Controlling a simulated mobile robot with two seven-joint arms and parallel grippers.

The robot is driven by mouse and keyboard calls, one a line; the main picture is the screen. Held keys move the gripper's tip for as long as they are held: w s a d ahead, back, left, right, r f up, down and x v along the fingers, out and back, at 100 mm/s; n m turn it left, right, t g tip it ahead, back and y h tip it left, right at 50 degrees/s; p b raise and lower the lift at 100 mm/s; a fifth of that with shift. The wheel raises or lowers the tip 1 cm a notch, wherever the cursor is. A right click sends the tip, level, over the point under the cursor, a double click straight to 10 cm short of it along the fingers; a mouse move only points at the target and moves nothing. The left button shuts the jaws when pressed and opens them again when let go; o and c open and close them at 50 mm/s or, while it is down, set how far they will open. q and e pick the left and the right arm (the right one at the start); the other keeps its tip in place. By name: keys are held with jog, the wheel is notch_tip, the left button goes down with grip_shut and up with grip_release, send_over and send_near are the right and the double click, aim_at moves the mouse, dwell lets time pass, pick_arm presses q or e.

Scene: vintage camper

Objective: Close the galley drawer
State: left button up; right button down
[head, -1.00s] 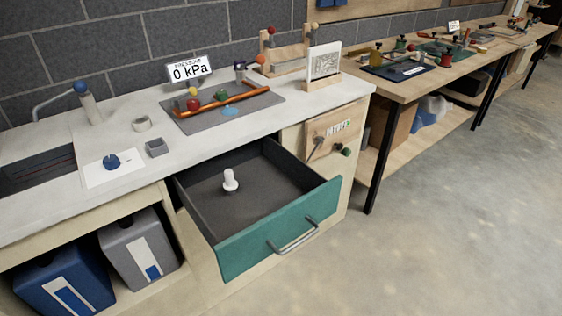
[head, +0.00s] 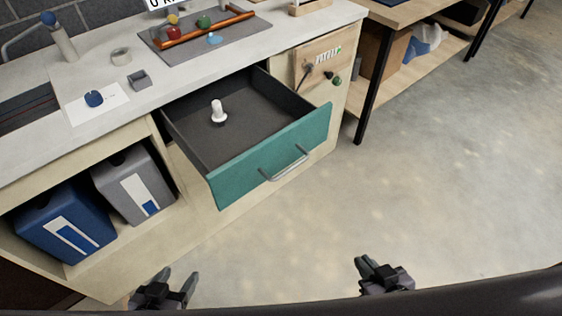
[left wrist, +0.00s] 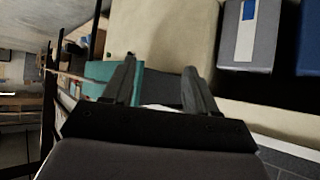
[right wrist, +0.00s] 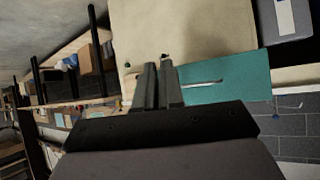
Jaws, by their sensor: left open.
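The galley drawer (head: 270,158) is pulled well out of the white-topped counter. It has a teal front and a grey bar handle (head: 284,168). A white knob-like object (head: 218,112) stands upright inside it. My left gripper (head: 179,276) is open and empty, low in the head view, apart from the drawer. My right gripper (head: 369,262) has its fingers together with nothing between them, below and right of the drawer front. The teal front also shows in the left wrist view (left wrist: 100,72) and the right wrist view (right wrist: 230,80).
Blue (head: 65,228) and grey (head: 133,185) containers stand in the open bay left of the drawer. A panel with knobs (head: 318,62) is right of it. A table with a black leg (head: 370,90) stands farther right. The floor before the drawer is clear.

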pick_arm(q)
jog(key=w+d+f+h+b, duration=0.1)
jog(key=d+f+b, duration=0.2)
jog(key=f+b, duration=0.6)
jog(key=w+d+f+m+t+h+b, duration=0.1)
jog(key=f+b, duration=0.9)
jog(key=b, duration=1.1)
jog(key=shift+w+d, duration=0.65)
jog(key=shift+d, duration=0.3)
pick_arm(e)
jog(key=w+a+m+t+y, duration=0.2)
jog(key=w+a+m+y, duration=0.1)
jog(key=w, duration=0.4)
jog(key=w+a+r+m+t+y, duration=0.1)
jog(key=w+a+m+t+y, duration=0.1)
jog(key=w, duration=0.6)
jog(key=w+a+m+t+y, duration=0.1)
jog(key=w+a+m+y, duration=0.3)
jog(key=w+a+m, duration=0.2)
jog(key=shift+w+a+r+m+t+y, duration=0.15)
jog(key=shift+w+r+m+t+y, duration=0.2)
jog(key=shift+w+m, duration=0.7)
pick_arm(q)
jog(key=shift+r, duration=0.15)
